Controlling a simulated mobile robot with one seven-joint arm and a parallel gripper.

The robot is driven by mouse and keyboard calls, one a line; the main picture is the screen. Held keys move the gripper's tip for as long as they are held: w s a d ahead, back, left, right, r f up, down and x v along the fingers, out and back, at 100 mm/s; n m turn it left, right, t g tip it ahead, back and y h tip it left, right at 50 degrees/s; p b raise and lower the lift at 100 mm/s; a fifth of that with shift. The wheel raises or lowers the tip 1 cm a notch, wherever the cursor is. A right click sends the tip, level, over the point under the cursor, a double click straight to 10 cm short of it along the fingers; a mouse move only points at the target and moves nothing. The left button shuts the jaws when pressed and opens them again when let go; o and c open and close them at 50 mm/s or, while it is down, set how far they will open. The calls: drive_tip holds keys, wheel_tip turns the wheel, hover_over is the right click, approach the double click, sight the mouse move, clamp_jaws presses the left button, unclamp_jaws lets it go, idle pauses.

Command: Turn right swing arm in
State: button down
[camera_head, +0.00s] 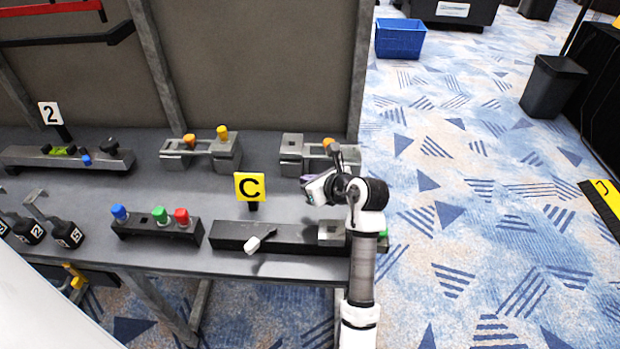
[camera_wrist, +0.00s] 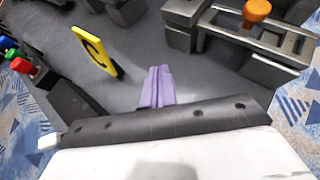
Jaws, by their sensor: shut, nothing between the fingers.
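A fixture with grey blocks, a metal bar and an orange knob stands at the back right of the bench, partly hidden behind my arm in the head view. Its orange knob (camera_head: 328,143) shows there, and the knob also shows in the wrist view (camera_wrist: 257,11), on the bar (camera_wrist: 262,38) beside a dark block (camera_wrist: 184,38). I cannot tell for certain that this bar is the right swing arm. My gripper (camera_head: 306,184) is above the bench, in front of this fixture and apart from it. Its purple fingers (camera_wrist: 157,86) are together and empty.
A similar fixture (camera_head: 200,152) with orange and yellow knobs stands to the left. A yellow C sign (camera_head: 250,186), a dark bar with a white handle (camera_head: 260,240) and a button box (camera_head: 157,229) stand nearer the front. The bench's back panel (camera_head: 255,60) rises behind.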

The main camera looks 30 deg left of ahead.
drive_tip(key=shift+s+d+r, duration=0.35)
drive_tip(key=shift+s+r, duration=0.15)
drive_tip(key=shift+s, duration=0.3)
drive_tip(key=shift+s+d+r, duration=0.3)
drive_tip(key=shift+s+r, duration=0.2)
drive_tip(key=shift+s, duration=0.25)
